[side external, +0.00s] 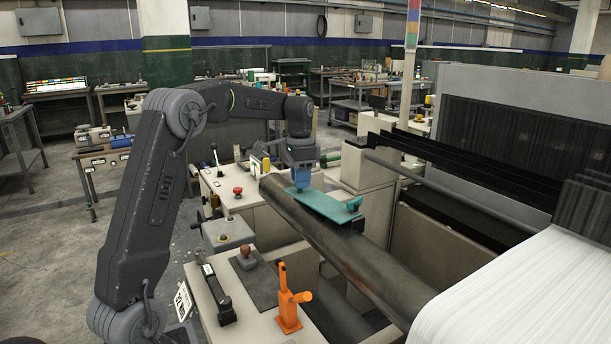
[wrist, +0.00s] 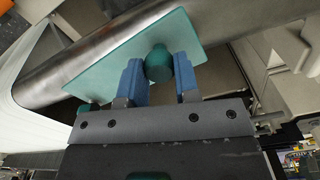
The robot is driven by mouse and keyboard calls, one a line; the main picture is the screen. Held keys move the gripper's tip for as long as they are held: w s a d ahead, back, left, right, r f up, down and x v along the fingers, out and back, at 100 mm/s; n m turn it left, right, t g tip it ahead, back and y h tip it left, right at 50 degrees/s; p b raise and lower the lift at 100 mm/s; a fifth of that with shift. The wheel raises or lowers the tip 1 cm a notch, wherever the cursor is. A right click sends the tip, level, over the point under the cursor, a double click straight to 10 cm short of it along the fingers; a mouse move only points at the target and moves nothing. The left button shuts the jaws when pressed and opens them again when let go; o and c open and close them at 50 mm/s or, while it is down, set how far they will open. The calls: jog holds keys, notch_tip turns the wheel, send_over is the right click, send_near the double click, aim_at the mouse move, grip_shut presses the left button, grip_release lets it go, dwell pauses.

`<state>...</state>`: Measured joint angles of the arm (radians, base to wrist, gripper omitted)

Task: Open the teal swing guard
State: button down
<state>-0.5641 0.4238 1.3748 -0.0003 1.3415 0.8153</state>
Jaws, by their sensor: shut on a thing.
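The teal swing guard (side external: 322,205) is a flat plate lying over the dark roller in the side external view. It also shows in the wrist view (wrist: 110,65), as a pale teal plate across the roller. A round teal knob (wrist: 158,64) stands on the plate. My gripper (wrist: 158,78) has its two blue fingers on either side of the knob, shut on it. In the side external view my gripper (side external: 301,184) is at the plate's left end and hides the knob. A teal piece (side external: 354,204) sits at the plate's right end.
The long dark roller (side external: 370,268) runs under the guard. White fabric (side external: 530,290) lies at the lower right. An orange lever fixture (side external: 289,300) and a red button (side external: 238,191) stand on the near machine parts. Dark bars (side external: 450,170) extend at the right.

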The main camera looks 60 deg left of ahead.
jog(key=s+d+n, duration=1)
jog(key=d+n, duration=0.1)
jog(key=shift+s, duration=0.2)
dwell(0.4)
jog(key=c, duration=0.8)
grip_release()
jog(key=shift+c, duration=0.2)
